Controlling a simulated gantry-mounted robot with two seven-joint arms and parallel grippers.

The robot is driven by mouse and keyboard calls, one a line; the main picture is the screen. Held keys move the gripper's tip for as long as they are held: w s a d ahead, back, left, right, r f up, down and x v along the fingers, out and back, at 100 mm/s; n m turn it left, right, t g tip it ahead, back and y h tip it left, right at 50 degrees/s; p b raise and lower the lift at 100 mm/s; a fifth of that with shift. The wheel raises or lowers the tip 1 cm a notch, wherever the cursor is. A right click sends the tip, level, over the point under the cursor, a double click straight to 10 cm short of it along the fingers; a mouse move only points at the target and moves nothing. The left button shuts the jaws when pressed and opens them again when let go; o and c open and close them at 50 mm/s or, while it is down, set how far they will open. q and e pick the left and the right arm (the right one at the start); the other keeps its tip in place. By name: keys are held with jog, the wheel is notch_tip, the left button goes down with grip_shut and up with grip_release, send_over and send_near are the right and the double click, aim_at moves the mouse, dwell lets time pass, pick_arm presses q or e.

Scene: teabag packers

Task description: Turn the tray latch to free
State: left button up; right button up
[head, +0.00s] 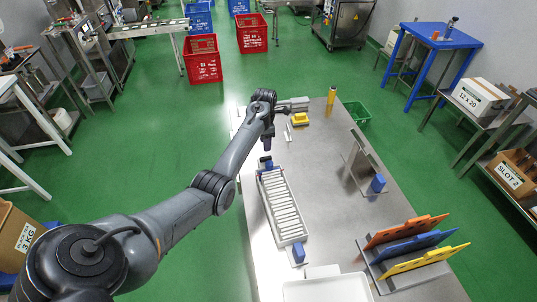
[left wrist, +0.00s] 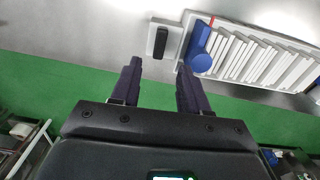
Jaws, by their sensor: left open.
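A long pale tray (head: 261,203) holding a row of white packets lies on the steel table; it also shows in the left wrist view (left wrist: 270,84). Blue end pieces (head: 299,253) stand at both ends of it. Beside its far end, a black latch-like bar on a small pale plate (left wrist: 160,42) shows in the left wrist view, roughly in line with the gap between my fingers. My left gripper (head: 267,144) points down above the tray's far end. In the left wrist view its fingers (left wrist: 158,67) are apart with nothing between them. My right gripper is out of view.
Orange, blue and yellow boards (head: 410,243) stand in a rack at the near right. A white bin (head: 328,289) is at the near edge. An angled metal stand (head: 362,160) and a yellow object (head: 300,119) are on the table. Its middle is clear.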

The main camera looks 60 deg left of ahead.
aim_at(265, 157)
pick_arm(q)
notch_tip(265, 157, down, 8)
jog(key=shift+f+b, duration=0.15)
jog(key=shift+b, duration=0.55)
jog(key=shift+c, duration=0.4)
grip_shut()
